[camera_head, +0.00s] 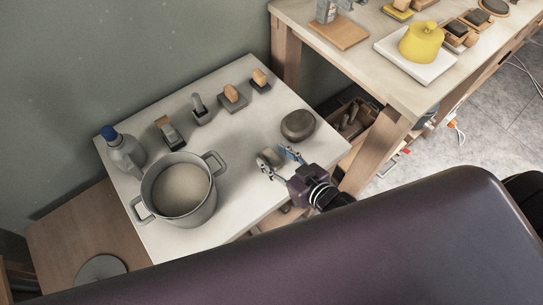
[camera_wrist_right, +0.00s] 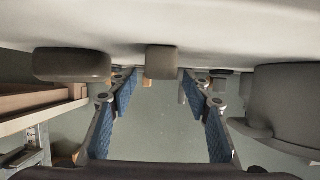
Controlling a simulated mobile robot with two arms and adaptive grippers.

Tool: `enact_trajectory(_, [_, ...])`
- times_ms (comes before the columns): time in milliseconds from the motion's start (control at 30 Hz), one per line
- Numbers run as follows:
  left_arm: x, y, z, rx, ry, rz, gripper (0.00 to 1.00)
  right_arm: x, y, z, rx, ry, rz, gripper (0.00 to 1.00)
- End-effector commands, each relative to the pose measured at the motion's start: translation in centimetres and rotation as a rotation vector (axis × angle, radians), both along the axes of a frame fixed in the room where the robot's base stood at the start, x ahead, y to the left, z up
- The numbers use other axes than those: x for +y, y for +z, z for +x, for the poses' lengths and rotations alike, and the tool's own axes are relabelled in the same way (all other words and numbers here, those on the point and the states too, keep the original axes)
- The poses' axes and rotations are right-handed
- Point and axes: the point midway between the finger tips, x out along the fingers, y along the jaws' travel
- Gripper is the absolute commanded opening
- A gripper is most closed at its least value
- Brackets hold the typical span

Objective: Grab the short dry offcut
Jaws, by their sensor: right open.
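A short grey-brown block (camera_head: 268,155), which looks like the offcut, lies on the pale table top near its right front part. In the right wrist view the same block (camera_wrist_right: 161,62) appears between and beyond the fingertips, with the picture upside down. My right gripper (camera_head: 274,159) is open, its two blue-padded fingers pointing at the block. In the wrist view the right gripper (camera_wrist_right: 157,88) has a clear gap between its pads, and nothing is gripped. Whether a finger touches the block cannot be told. My left gripper is not in view.
A round dark lump (camera_head: 298,125) sits close behind the block. A large grey pot (camera_head: 207,205) stands to the left, with a blue-capped bottle (camera_head: 122,150) behind it. Several small items on dark bases line the back. A second table (camera_head: 385,90) adjoins at right.

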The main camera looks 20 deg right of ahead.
Motion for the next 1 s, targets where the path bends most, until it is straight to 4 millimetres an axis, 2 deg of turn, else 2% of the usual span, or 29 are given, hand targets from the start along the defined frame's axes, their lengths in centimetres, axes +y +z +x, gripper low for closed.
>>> enact_trajectory(100, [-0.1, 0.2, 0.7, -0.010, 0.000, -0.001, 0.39, 0.5, -0.5, 1.4, -0.001, 0.001, 0.001, 0.45])
enact_trajectory(200, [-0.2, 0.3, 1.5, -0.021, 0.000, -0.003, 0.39, 0.7, -0.8, 1.9, 0.000, 0.001, 0.000, 0.45])
enact_trajectory(433, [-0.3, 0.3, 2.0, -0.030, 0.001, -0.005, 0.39, 0.8, -0.9, 1.9, 0.001, 0.001, 0.000, 0.45])
enact_trajectory(833, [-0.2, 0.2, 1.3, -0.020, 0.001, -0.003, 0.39, 0.8, -0.9, 1.9, 0.001, 0.001, 0.000, 0.02])
enact_trajectory(1000, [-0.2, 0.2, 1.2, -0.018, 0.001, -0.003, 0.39, 0.8, -0.8, 1.9, -0.001, 0.001, 0.001, 0.00])
